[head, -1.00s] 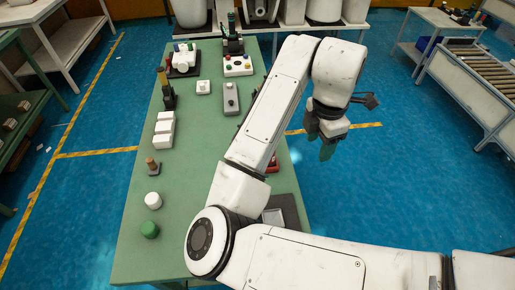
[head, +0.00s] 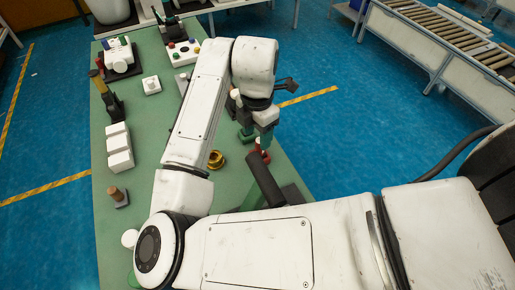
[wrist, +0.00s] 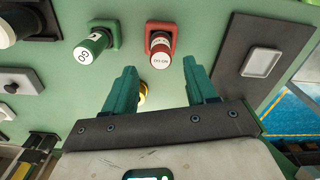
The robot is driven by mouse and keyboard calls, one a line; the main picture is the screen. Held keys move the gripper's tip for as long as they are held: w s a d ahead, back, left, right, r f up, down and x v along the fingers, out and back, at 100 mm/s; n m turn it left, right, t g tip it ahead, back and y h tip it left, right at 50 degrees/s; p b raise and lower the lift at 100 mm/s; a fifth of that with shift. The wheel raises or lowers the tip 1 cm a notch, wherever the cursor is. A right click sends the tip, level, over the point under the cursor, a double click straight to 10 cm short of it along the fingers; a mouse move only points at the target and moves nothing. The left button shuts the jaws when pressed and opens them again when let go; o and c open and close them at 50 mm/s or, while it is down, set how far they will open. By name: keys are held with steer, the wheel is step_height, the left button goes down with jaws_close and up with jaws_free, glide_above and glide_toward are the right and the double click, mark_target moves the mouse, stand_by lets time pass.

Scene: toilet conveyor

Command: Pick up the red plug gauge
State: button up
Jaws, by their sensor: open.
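The red plug gauge (wrist: 158,48) stands in a red square holder on the green table in the wrist view, its round white-labelled end toward the camera. In the head view it shows partly as red (head: 264,154) just below my gripper (head: 257,130). In the wrist view my gripper (wrist: 157,66) is open and empty, its two teal fingers spread, with the red gauge ahead of the gap and apart from both fingertips. A green plug gauge (wrist: 92,46) marked GO stands in a green holder to the left of the red one.
A brass ring (head: 216,159) lies on the table near the gauges. A dark plate with a pale rectangular inset (wrist: 262,62) is right of the red gauge. White blocks (head: 118,146) and a wooden-handled piece (head: 117,196) stand on the table's left side.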

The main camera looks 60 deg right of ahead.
steer(key=shift+s+d+f+p, duration=0.1)
steer(key=shift+f+p, duration=0.05)
steer(key=shift+f, duration=1.45)
steer(key=shift+s+d+f+p, duration=0.1)
steer(key=shift+f+p, duration=0.05)
steer(key=shift+f, duration=1.4)
steer(key=shift+c, duration=0.5)
steer(key=c, duration=0.8)
